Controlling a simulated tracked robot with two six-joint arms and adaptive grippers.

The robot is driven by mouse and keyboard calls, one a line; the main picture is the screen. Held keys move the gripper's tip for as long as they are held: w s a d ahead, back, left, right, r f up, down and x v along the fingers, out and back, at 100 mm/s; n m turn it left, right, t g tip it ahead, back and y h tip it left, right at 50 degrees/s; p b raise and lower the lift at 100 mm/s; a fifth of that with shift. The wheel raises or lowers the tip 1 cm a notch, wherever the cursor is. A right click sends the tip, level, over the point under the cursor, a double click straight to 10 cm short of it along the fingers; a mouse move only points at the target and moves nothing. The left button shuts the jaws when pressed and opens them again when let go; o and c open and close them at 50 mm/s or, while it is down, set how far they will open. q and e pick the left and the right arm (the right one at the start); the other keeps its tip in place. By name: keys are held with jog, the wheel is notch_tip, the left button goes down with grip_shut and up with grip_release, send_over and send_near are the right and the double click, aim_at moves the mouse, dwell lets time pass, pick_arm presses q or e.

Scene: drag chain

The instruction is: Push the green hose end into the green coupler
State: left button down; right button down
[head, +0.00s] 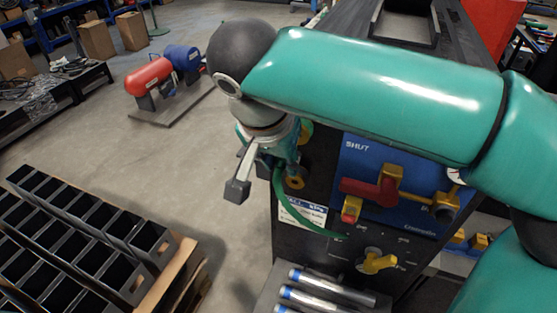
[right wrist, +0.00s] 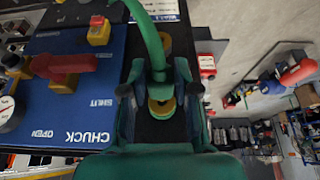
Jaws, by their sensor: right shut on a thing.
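The green hose (head: 306,224) curves up from the dark machine front to my right gripper (head: 277,165). In the right wrist view, the gripper (right wrist: 160,88) is shut on the green hose (right wrist: 153,40) near its end. A brass-yellow coupler ring (right wrist: 162,108) shows between the fingers, just past the hose end; I cannot tell whether they touch. A second brass-yellow ring (right wrist: 166,43) lies behind the hose. In the head view, a brass ring (head: 294,182) shows beside the gripper. The green marking of a coupler is not clear. My left gripper is out of view.
A blue panel (head: 370,160) with a red handle (head: 370,191) and a red button (head: 351,209) stands right of the rings. A yellow valve knob (head: 378,262) and metal bars (head: 325,290) are below. A black compartment rack (head: 80,235) is at lower left.

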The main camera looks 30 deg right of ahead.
jog(key=shift+w+d, duration=1.05)
jog(key=shift+d, duration=0.2)
jog(key=c, duration=0.8)
grip_release()
jog(key=shift+w, duration=0.1)
jog(key=v, duration=1.2)
jog(key=shift+f, duration=0.1)
